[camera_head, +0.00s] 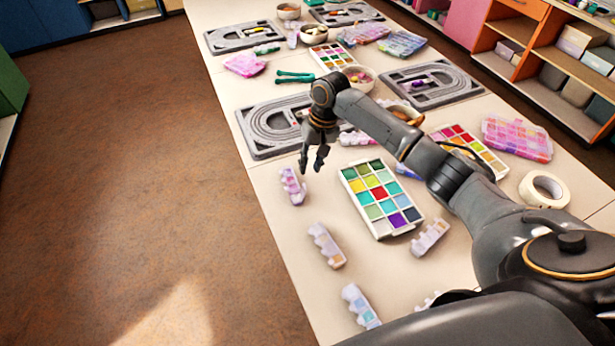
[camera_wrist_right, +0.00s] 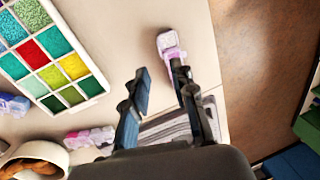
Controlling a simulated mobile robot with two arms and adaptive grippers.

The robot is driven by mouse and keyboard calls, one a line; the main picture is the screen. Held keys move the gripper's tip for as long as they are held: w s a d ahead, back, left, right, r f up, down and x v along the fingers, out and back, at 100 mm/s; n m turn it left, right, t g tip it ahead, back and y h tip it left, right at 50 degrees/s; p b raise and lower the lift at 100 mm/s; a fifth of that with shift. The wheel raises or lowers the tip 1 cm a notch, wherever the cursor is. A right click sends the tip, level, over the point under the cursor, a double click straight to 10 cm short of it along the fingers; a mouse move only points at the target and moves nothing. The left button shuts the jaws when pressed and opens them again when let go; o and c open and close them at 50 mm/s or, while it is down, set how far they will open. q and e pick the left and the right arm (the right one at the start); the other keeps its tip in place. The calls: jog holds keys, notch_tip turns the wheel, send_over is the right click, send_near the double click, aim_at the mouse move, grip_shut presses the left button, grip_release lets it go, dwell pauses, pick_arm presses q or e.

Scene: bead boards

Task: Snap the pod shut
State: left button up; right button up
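A pale purple pod (camera_head: 292,186) lies on the table near its left edge. Several similar pods lie nearby, among them one (camera_head: 326,245) and another (camera_head: 361,306) closer to me. I cannot tell which pod the task means. My right gripper (camera_head: 312,164) is open and empty, pointing down just above and beside the purple pod. In the wrist view the right gripper (camera_wrist_right: 160,72) has its fingers apart, and a pale purple pod (camera_wrist_right: 168,40) shows beyond the right-hand fingertip, partly covered by it. Whether its lid is open is not clear. My left gripper is not in view.
A bead tray (camera_head: 381,198) with coloured compartments lies right of the pod. A grey bead board (camera_head: 262,146) is behind the gripper. A white tape roll (camera_head: 543,190) and another pod (camera_head: 430,238) are to the right. The table's left edge is close to the pod.

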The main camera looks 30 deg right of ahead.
aim_at(304, 190)
jog(key=f, duration=0.3)
jog(key=a+f, duration=0.1)
jog(key=f, duration=0.2)
jog(key=shift+a+f, duration=0.1)
jog(key=shift+c, duration=0.3)
jog(key=shift+w, duration=0.1)
grip_shut()
